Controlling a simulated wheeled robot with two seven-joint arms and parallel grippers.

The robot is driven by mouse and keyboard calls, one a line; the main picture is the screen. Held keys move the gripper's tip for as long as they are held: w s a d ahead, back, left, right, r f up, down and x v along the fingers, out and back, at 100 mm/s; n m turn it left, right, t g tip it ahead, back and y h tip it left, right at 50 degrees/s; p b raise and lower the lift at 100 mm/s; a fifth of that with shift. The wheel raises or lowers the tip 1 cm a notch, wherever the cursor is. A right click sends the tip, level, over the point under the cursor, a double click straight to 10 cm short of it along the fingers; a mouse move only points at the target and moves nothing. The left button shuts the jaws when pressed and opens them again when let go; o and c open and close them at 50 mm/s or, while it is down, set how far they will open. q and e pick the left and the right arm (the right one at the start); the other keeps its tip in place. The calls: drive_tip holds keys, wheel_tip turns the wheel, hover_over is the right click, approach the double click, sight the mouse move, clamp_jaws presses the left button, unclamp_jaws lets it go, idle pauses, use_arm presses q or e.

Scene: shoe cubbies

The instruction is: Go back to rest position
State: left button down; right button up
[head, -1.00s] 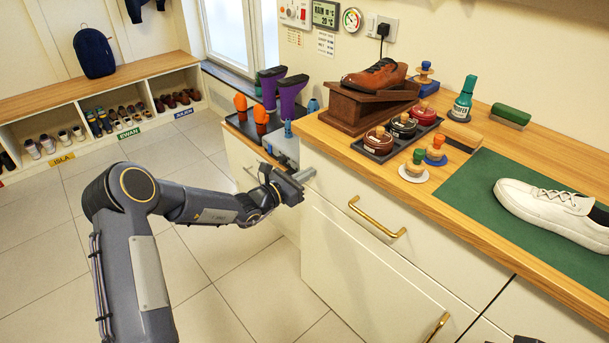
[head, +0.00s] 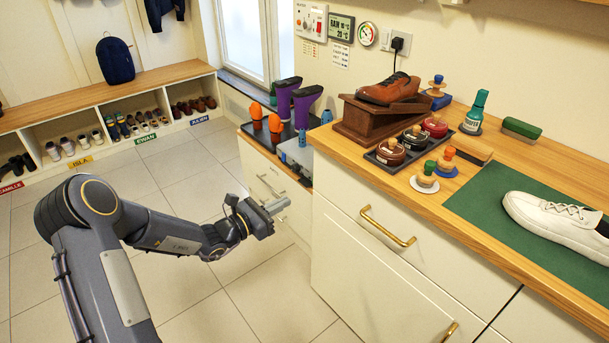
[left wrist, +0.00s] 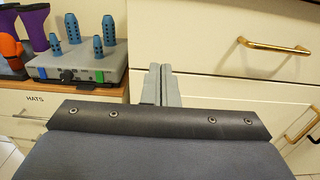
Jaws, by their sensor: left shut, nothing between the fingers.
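My left gripper (head: 277,206) is in the middle of the head view, in front of the white drawer fronts and above the tiled floor. Its fingers are together with nothing between them, and they touch nothing that I can see. In the left wrist view its closed fingers (left wrist: 163,86) point at the white cabinet front (left wrist: 220,120). My right gripper is not in view.
The wooden counter (head: 352,158) holds a brown shoe (head: 388,90), polish tins and a white shoe (head: 555,222) on a green mat (head: 480,205). A brass drawer handle (head: 388,226) sticks out nearby. The tiled floor (head: 190,300) is clear.

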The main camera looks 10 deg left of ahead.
use_arm(q)
drive_tip(key=s+d+r+m+g+h, duration=0.1)
drive_tip(key=s+d+r+m+g, duration=0.4)
drive_tip(key=s+m, duration=0.35)
drive_tip(key=s+d+r+m+g, duration=0.4)
drive_tip(key=s+r+m, duration=0.2)
drive_tip(key=s+m, duration=0.3)
drive_tip(key=s+a+f+m+y, duration=0.1)
drive_tip(key=s+a+m+y, duration=0.35)
drive_tip(key=s, duration=0.45)
drive_tip(key=s+a+f+m+y, duration=0.1)
drive_tip(key=s+a+m+y, duration=0.3)
drive_tip(key=s, duration=0.5)
wheel_tip(320, 180, up, 17)
drive_tip(key=d+m+p, duration=0.1)
drive_tip(key=p, duration=1.7)
drive_tip(key=shift+s+d+r, duration=0.15)
drive_tip(key=shift+s, duration=0.05)
drive_tip(key=shift+h, duration=0.25)
